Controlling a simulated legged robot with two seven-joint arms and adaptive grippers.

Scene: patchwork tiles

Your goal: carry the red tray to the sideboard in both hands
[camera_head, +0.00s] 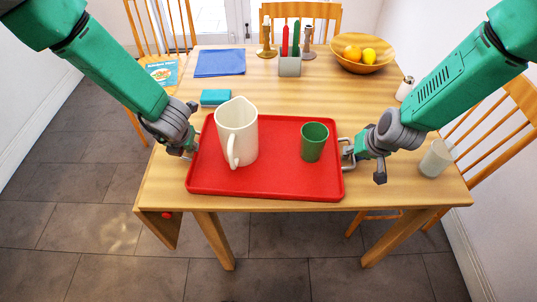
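The red tray (275,185) lies flat on the wooden table near its front edge. A cream pitcher (237,132) stands upright on its left part and a green cup (314,142) on its right part. My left gripper (190,149) is at the tray's left edge; its fingers are small and partly hidden, so I cannot tell whether they grip. My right gripper (347,152) is at the tray's right edge, its two fingers apart. I cannot tell whether they touch the rim. The sideboard is not recognisable in this view.
A blue sponge-like block (215,97) lies just behind the tray. A blue folder (220,62), a grey candle holder (290,66) and a fruit bowl (363,61) are farther back. A whitish cup (436,158) stands right of my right gripper. Chairs surround the table; floor shows at left.

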